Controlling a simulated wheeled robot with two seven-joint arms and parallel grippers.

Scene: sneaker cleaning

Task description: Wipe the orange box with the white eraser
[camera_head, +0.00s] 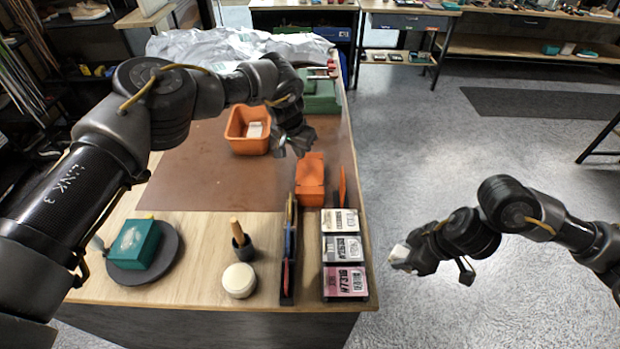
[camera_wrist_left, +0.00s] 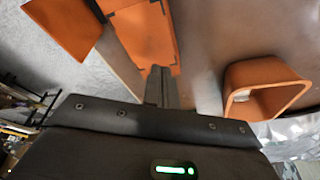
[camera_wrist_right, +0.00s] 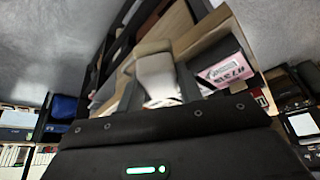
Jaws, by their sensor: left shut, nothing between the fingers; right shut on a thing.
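The orange box (camera_head: 310,181) lies on the table near its right edge, and it also shows in the left wrist view (camera_wrist_left: 147,36). My left gripper (camera_head: 302,143) is shut and empty just beyond the box; in the left wrist view its closed fingertips (camera_wrist_left: 160,75) appear at the box's end. Whether they touch it I cannot tell. My right gripper (camera_head: 402,255) is off the table's right edge, shut on the white eraser (camera_head: 399,254). The eraser's pale block (camera_wrist_right: 157,75) shows between the fingers in the right wrist view.
An orange bin (camera_head: 236,142) with a pale block inside stands left of the box. An upright orange panel (camera_head: 343,186) is right of it. Labelled boxes (camera_head: 342,248), a narrow dark rack (camera_head: 287,296), a white round jar (camera_head: 239,280) and a teal box (camera_head: 135,244) stand nearer.

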